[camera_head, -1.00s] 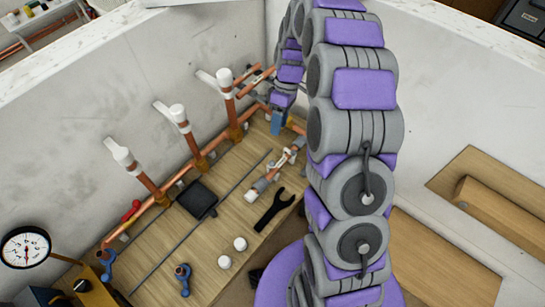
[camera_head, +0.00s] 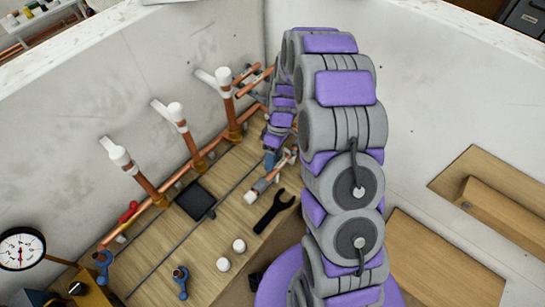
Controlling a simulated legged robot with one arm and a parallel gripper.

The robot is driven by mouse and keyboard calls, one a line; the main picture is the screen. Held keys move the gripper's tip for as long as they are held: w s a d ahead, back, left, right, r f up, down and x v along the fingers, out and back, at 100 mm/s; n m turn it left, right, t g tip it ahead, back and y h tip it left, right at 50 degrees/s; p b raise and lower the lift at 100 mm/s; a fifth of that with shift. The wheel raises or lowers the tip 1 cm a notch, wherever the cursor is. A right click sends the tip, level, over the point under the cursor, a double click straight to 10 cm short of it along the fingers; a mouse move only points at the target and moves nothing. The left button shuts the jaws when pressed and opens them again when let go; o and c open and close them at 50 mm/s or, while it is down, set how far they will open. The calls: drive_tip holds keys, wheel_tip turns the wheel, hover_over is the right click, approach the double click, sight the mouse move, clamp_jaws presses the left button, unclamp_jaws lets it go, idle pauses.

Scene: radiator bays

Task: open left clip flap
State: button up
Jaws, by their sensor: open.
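Three upright copper pipes with white tops stand in a row along the left wall: a left one (camera_head: 119,155), a middle one (camera_head: 175,113) and a right one (camera_head: 223,78). Each white top has a flap-like piece sticking out to the upper left. I cannot tell which part is the left clip flap. A short copper pipe with white fittings (camera_head: 262,185) lies on the wooden bench.
The wooden bench (camera_head: 226,207) also bears a dark wrench (camera_head: 273,211), two white caps (camera_head: 239,245), a black square pad (camera_head: 195,200), blue valves (camera_head: 181,281) and a red-handled valve (camera_head: 129,213). A pressure gauge (camera_head: 21,249) stands at the lower left. White walls close the corner.

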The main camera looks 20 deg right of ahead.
drive_tip(key=shift+c, duration=0.3)
clamp_jaws()
drive_tip(key=shift+w, duration=0.1)
drive_tip(key=shift+w+a+m+g+h+p, duration=0.15)
drive_tip(key=shift+w+a+g+h+p, duration=0.25)
drive_tip(key=shift+g+p, duration=0.35)
drive_tip(key=shift+w+a+m+g+h+p, duration=0.25)
drive_tip(key=shift+w+g+h+p, duration=0.25)
drive_tip(key=shift+g+p, duration=0.2)
drive_tip(key=shift+w+a+m+g+h+p, duration=0.1)
drive_tip(key=shift+w+a+g+h+p, duration=0.3)
drive_tip(key=shift+g+p, duration=0.3)
drive_tip(key=shift+d, duration=0.1)
